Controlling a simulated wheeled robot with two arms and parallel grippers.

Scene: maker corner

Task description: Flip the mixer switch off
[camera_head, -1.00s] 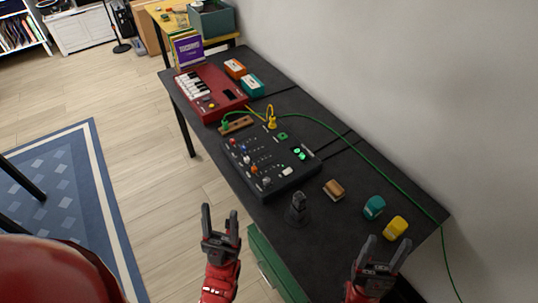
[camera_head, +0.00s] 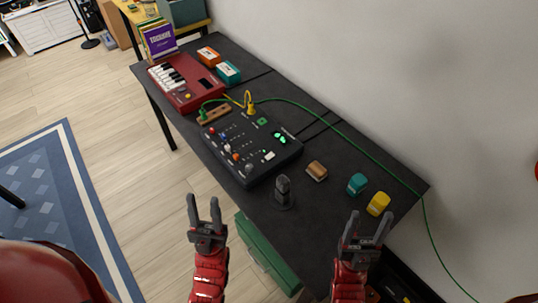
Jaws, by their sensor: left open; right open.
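The black mixer (camera_head: 250,150) lies on the dark table, with a row of coloured knobs and green-lit parts on top. A white switch (camera_head: 269,156) sits near its front right corner, with a small green light by it; its exact position is too small to tell. My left gripper (camera_head: 204,204) is open and empty, left of the table's front edge and in front of the mixer. My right gripper (camera_head: 366,226) is open and empty, near the table's right end, close to the yellow object. Neither gripper touches the mixer.
A small microphone (camera_head: 283,190) stands in front of the mixer. A brown block (camera_head: 316,171), a teal object (camera_head: 357,184) and a yellow object (camera_head: 378,204) lie to the right. A green cable (camera_head: 330,122) runs along the back. A red keyboard (camera_head: 186,82) stands beyond the mixer.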

